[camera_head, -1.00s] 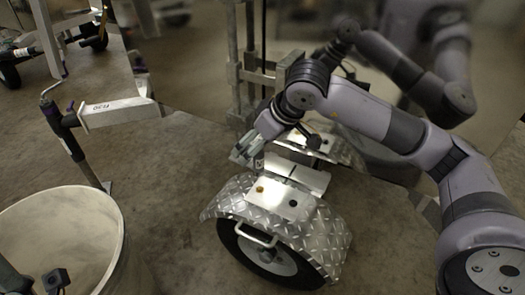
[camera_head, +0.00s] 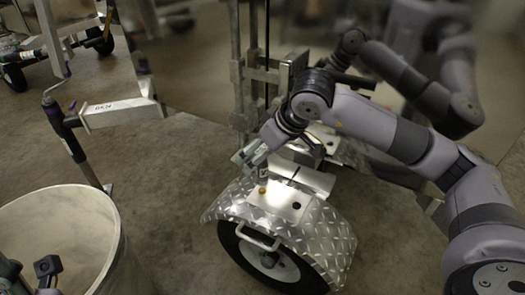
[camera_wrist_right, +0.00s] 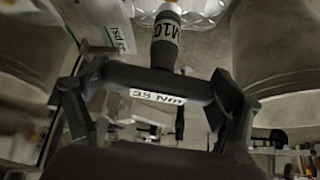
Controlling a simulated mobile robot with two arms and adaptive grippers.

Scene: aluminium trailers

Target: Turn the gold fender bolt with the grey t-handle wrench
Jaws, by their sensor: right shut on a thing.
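The gold fender bolt (camera_head: 262,190) sits on a flat bright plate on top of the diamond-plate fender (camera_head: 325,230). My right gripper (camera_head: 250,156) is just above and behind it, shut on the crossbar of the grey t-handle wrench (camera_head: 264,172). In the right wrist view the wrench bar (camera_wrist_right: 155,82), with a white label, lies across between my fingers. Its socket, marked M10, points away from the gripper towards the bolt. The socket end is very near the bolt; I cannot tell whether they touch. Dark parts of my left gripper (camera_head: 30,272) show at the lower left.
A dark hole or bolt (camera_head: 297,206) is beside the gold one on the plate. A large pale bin (camera_head: 65,235) stands at the left. A trailer jack (camera_head: 62,130) is behind it.

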